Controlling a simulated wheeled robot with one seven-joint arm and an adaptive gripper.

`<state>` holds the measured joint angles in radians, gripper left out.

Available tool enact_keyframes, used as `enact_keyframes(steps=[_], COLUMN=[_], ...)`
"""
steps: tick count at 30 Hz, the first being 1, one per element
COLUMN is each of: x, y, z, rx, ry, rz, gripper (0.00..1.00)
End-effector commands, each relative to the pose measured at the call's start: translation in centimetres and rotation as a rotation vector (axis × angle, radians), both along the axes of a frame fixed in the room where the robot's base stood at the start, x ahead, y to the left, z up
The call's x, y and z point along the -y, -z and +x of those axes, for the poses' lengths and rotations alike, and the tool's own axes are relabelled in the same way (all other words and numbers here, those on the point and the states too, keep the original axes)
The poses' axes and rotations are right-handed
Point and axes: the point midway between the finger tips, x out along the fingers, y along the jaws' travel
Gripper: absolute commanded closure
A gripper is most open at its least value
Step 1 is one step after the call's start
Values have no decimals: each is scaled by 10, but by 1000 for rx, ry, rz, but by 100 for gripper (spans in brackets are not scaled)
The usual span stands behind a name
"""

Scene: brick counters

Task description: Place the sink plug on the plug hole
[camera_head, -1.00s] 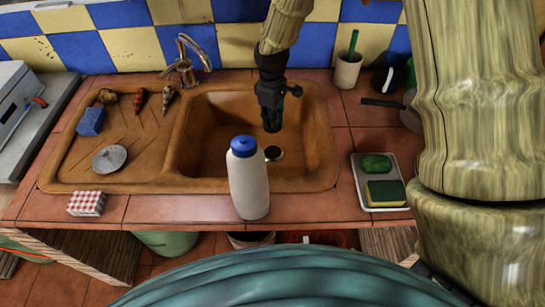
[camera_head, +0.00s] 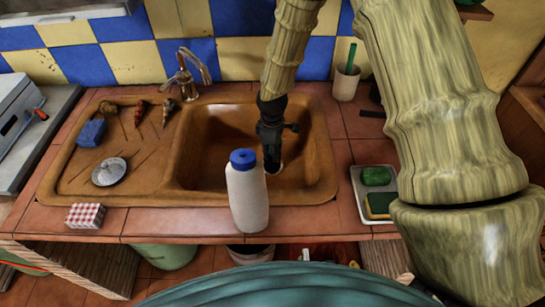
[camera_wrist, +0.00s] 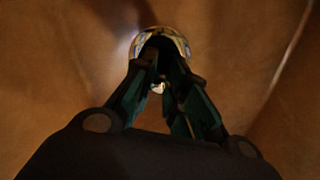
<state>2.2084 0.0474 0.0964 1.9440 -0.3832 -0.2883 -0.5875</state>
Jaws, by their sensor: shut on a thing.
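My gripper (camera_head: 271,166) points down into the brown sink basin (camera_head: 212,165), with its fingertips low at the plug hole (camera_head: 280,168). The fingers hide most of the hole; only part of its pale rim shows. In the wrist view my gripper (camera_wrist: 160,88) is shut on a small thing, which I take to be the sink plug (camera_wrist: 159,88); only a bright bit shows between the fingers. A shiny metal rim (camera_wrist: 160,38) curves just beyond the fingertips. I cannot tell whether the plug touches the hole.
A white bottle with a blue cap (camera_head: 247,192) stands at the basin's front edge, close to my gripper. The faucet (camera_head: 186,72) is behind. A metal disc (camera_head: 108,171) and blue sponge (camera_head: 89,132) lie on the drainboard. A soap tray (camera_head: 363,208) is at right.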

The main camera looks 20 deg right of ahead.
Motion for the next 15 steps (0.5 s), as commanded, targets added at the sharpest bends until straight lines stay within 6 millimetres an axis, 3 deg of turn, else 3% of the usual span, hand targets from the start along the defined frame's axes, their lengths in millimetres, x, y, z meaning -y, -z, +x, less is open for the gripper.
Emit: enact_keyframes(steps=[6,15], x=[0,0], y=[25,29], z=[0,0], rx=[-1,1], ry=[0,1], rz=[0,0], gripper=[100,100])
